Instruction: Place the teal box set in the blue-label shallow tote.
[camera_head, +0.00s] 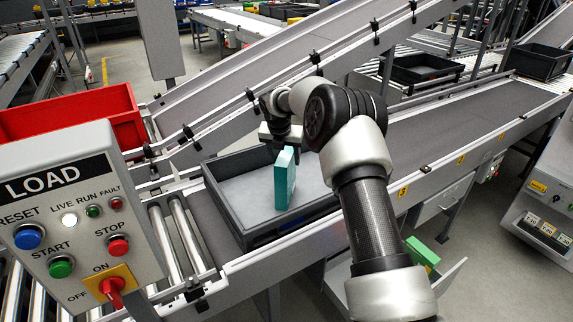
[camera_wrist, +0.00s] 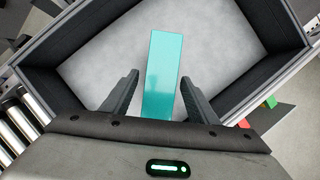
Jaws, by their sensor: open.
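The teal box set (camera_head: 285,180) stands upright inside a dark grey shallow tote (camera_head: 236,215) on the conveyor in the head view. In the wrist view the teal box set (camera_wrist: 163,72) lies between the two fingers of my gripper (camera_wrist: 160,95), with a gap on both sides. My gripper (camera_head: 281,140) is open and is over the tote. In the wrist view the grey tote floor around the box is bare, framed by the dark tote wall (camera_wrist: 60,52).
A control panel (camera_head: 75,215) with buttons stands at the front left. A red bin (camera_head: 75,122) is behind it. Metal rollers (camera_head: 187,235) lie left of the tote. Dark totes (camera_head: 425,68) stand farther back. A green item (camera_head: 422,252) is below the conveyor at the right.

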